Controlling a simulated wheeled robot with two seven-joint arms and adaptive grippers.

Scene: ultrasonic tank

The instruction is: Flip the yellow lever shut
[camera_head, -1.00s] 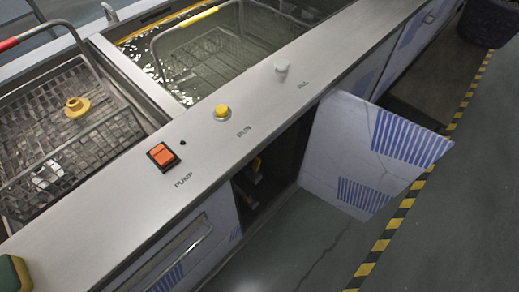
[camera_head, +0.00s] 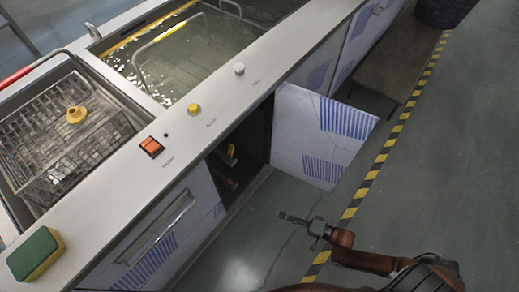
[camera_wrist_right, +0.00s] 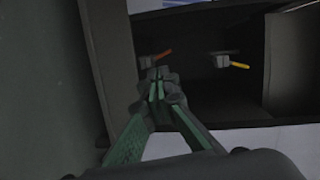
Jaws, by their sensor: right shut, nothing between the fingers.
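The yellow lever (camera_wrist_right: 240,66) sits on a grey valve body inside the dark cabinet, right of centre in the right wrist view. Its handle points right there, tilted slightly down. In the head view a small yellow piece, apparently this lever (camera_head: 231,150), shows in the cabinet opening. My right gripper (camera_head: 282,216) is shut and empty, outside the cabinet and in front of its opening. In the wrist view its fingertips (camera_wrist_right: 157,76) lie over the cabinet's left part, apart from the yellow lever. My left gripper is not in view.
A red-orange lever (camera_wrist_right: 162,53) is left of the yellow one, close to my fingertips in the picture. The open cabinet door (camera_head: 310,139) stands out to the right of the opening. The counter (camera_head: 215,121) carries an orange switch (camera_head: 151,146). Floor in front is clear.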

